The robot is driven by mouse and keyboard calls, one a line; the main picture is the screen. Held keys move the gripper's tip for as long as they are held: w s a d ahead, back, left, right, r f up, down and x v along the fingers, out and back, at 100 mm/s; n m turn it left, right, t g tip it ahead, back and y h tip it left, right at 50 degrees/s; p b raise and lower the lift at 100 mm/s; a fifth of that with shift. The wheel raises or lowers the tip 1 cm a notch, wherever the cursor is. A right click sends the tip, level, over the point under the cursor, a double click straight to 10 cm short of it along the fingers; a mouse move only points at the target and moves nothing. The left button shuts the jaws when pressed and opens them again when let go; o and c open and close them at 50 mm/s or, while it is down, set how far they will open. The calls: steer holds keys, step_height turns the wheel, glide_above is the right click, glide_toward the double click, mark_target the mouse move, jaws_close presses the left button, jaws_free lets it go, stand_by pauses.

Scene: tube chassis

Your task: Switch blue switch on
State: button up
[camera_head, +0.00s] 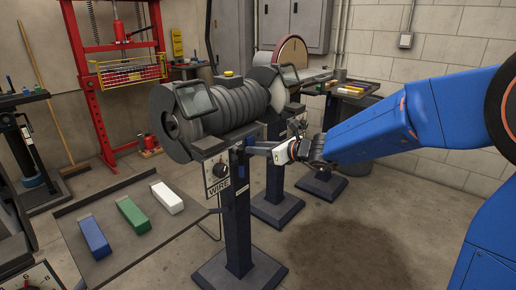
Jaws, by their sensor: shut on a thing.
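I cannot make out a blue switch. A grey grinder (225,105) stands on a dark blue pedestal (237,215), with a control box (218,170) marked "WIRE" bearing a dark round knob. My gripper (256,150) comes in from the right on my blue arm, at the upper right side of the pedestal. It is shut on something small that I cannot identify. Its fingertips and any contact with the pedestal are too small to tell.
A low grey tray (155,236) at left bears a blue block (93,236), a green block (132,214) and a white block (167,197). A red press (92,80) stands behind. A second pedestal machine (275,200) stands close behind the grinder. Right floor is clear.

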steer(key=shift+f+t+y, duration=0.35)
steer(key=shift+t+y, duration=0.05)
steer(key=shift+y, duration=0.3)
steer(key=o, duration=1)
steer(key=shift+o, duration=0.2)
steer(key=shift+r, duration=0.1)
steer(key=v, duration=1.7)
steer(key=shift+s, duration=0.2)
steer(key=shift+d, duration=0.1)
